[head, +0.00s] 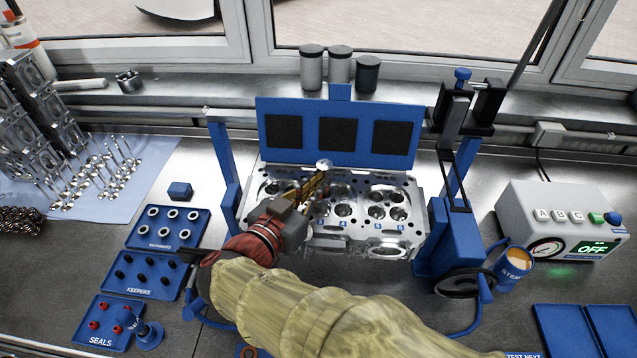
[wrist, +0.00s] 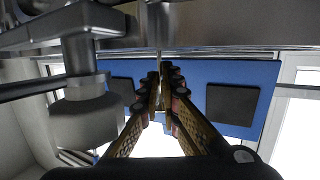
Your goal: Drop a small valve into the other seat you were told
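The metal cylinder head (head: 418,212) lies in a blue stand at the middle of the bench, with several round valve seats facing up. My gripper (head: 322,184) is over its left-middle part, and my arm hides some seats. A small valve (head: 324,163) shows at the fingertips, its round pale head uppermost. In the wrist view my gripper (wrist: 162,72) has its fingertips closed together around a thin valve stem (wrist: 158,58). The valve appears held above the cylinder head; I cannot tell which seat is below it.
A blue panel (head: 338,153) with black pads stands behind the cylinder head. Blue trays of retainers (head: 190,242), keepers (head: 145,290) and seals (head: 88,334) lie left. Loose valves rest on a blue cloth (head: 140,160). A test box (head: 520,215) reading OFF and a cup (head: 514,268) stand right.

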